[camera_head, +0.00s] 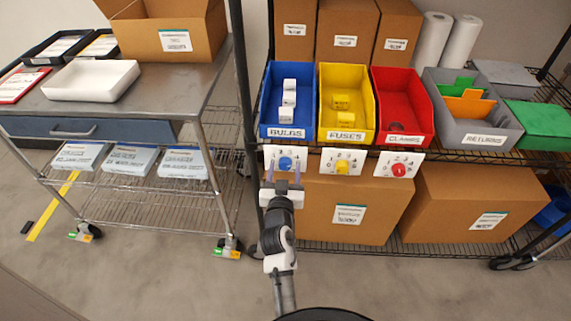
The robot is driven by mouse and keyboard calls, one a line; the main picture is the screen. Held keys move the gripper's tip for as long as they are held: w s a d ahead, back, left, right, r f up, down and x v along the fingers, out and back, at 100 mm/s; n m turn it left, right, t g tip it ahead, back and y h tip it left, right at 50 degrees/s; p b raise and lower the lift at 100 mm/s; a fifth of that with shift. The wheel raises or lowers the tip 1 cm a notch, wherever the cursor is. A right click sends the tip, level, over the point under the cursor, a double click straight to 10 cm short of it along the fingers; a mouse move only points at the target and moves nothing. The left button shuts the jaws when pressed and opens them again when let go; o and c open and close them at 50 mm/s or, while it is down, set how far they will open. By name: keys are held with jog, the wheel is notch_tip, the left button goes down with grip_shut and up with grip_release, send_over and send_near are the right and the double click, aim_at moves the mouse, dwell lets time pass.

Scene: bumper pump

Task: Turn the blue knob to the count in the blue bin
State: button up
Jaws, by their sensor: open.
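The blue knob (285,163) sits on a white dial plate (270,152) with numbers, below the blue bin. I cannot make out where the knob points. The blue bin (268,107), labelled BULBS, stands on the shelf and shows 3 white boxes (288,99) in a row from back to front. My gripper (284,168) is open in front of the blue dial, with one finger to each side of the knob in the picture. I cannot tell whether the fingers touch the knob.
A yellow knob (342,167) and a red knob (399,169) sit on their own dials to the right. Yellow (327,105), red (382,100) and grey (440,105) bins share the shelf. Cardboard boxes (330,215) fill the shelf below. A metal cart (190,90) stands left.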

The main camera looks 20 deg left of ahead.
jog(key=shift+w, duration=0.15)
jog(key=c, duration=1)
jog(key=shift+n, duration=0.3)
jog(key=n+p, duration=0.1)
jog(key=n, duration=0.3)
jog(key=shift+r, duration=0.1)
jog(key=shift+n+p, duration=0.65)
jog(key=shift+n, duration=0.85)
